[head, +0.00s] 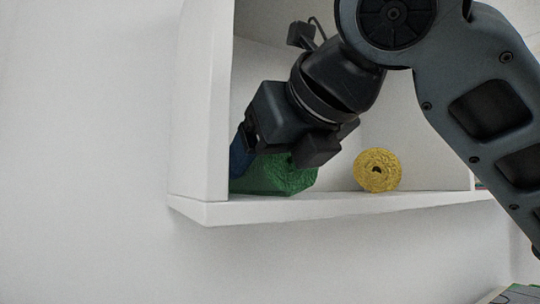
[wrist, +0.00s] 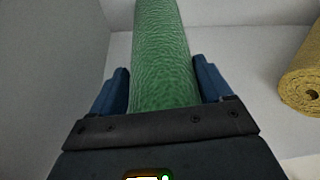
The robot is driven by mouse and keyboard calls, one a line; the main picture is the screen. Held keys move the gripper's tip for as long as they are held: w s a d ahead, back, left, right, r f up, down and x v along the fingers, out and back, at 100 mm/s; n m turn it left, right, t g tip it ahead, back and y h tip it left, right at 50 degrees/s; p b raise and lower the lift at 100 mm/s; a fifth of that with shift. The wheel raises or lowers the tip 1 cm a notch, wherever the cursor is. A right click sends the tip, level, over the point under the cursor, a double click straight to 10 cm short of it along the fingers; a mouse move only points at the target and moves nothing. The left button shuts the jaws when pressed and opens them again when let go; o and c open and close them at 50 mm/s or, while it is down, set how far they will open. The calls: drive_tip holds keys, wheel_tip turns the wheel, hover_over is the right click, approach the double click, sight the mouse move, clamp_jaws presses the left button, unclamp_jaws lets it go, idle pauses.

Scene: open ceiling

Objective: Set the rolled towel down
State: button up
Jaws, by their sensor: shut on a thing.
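The rolled towel, a green textured roll, (head: 285,178) lies low in the white shelf compartment, at its left side in the head view. In the wrist view the green roll (wrist: 165,60) runs up the picture between the two blue fingers. My gripper (wrist: 165,90) is shut on it; in the head view my gripper (head: 240,160) reaches down over the roll, and the wrist hides part of it. The roll appears at the shelf floor (head: 330,203); whether its whole length rests there I cannot tell.
A yellow roll (head: 377,170) sits on the shelf to the right of the green one, with a gap between them; it also shows at the right of the wrist view (wrist: 302,80). The shelf's left wall (head: 203,110) stands close to my gripper.

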drive_tip(key=o, duration=1.2)
drive_tip(key=shift+r, duration=0.1)
drive_tip(key=v, duration=1.2)
drive_tip(key=shift+b, duration=0.3)
